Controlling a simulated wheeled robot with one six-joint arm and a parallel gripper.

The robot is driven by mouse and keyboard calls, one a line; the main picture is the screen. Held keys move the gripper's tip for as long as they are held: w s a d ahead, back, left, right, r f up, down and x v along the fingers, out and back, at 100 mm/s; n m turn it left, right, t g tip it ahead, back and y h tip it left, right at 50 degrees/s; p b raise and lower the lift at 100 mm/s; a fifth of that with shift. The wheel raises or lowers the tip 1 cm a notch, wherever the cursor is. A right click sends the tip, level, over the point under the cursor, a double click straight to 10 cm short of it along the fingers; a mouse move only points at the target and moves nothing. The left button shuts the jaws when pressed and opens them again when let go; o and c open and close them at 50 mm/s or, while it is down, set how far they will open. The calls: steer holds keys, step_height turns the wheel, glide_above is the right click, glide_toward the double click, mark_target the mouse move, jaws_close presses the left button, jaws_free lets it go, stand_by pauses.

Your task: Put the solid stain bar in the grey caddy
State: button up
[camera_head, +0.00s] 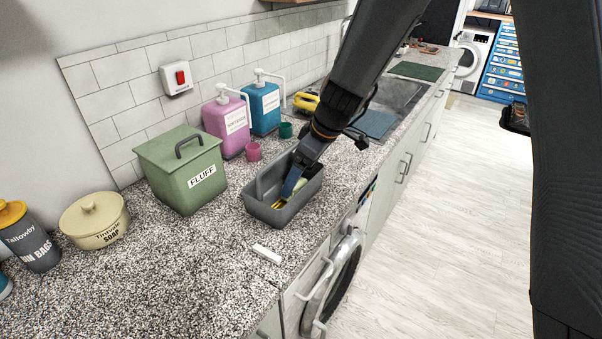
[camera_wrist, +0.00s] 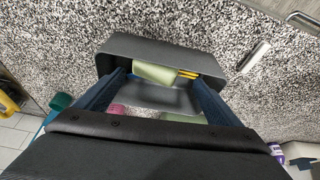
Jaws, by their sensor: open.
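The grey caddy (camera_head: 262,211) stands on the speckled worktop near its front edge, and it also shows in the wrist view (camera_wrist: 135,47). My gripper (camera_head: 290,191) reaches down into it, with its blue fingers apart on both sides in the wrist view (camera_wrist: 160,80). A pale green block (camera_wrist: 157,73) lies in the caddy between the fingertips, beside thin yellow sticks (camera_wrist: 188,74); I cannot tell whether the fingers touch it. A small white bar (camera_head: 267,253) lies outside on the worktop, also in the wrist view (camera_wrist: 253,57). No label shows which of these is the stain bar.
A green FLUFF bin (camera_head: 184,170) stands left of the caddy, with a cream soap pot (camera_head: 95,220) farther left. Pink (camera_head: 228,121) and blue (camera_head: 262,105) pump bottles and small cups (camera_head: 253,152) stand behind. The front left worktop is clear.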

steer(key=b+v, duration=0.2)
steer(key=v, duration=0.5)
steer(key=shift+d+r, duration=0.15)
steer(key=shift+r, duration=0.2)
steer(key=s+d+f+m+h+b, duration=0.1)
steer(key=s+d+f+m+h, duration=0.1)
steer(key=s+d+f+m, duration=0.2)
steer(key=s+d+f+m+h, duration=0.2)
steer(key=s+d+f+m, duration=0.2)
steer(key=s+d+m, duration=0.5)
steer(key=s+d, duration=0.3)
steer(key=d, duration=0.5)
steer(key=shift+s+d+f+b, duration=0.15)
steer(key=shift+s+f+b, duration=0.05)
steer(key=shift+f+b, duration=0.2)
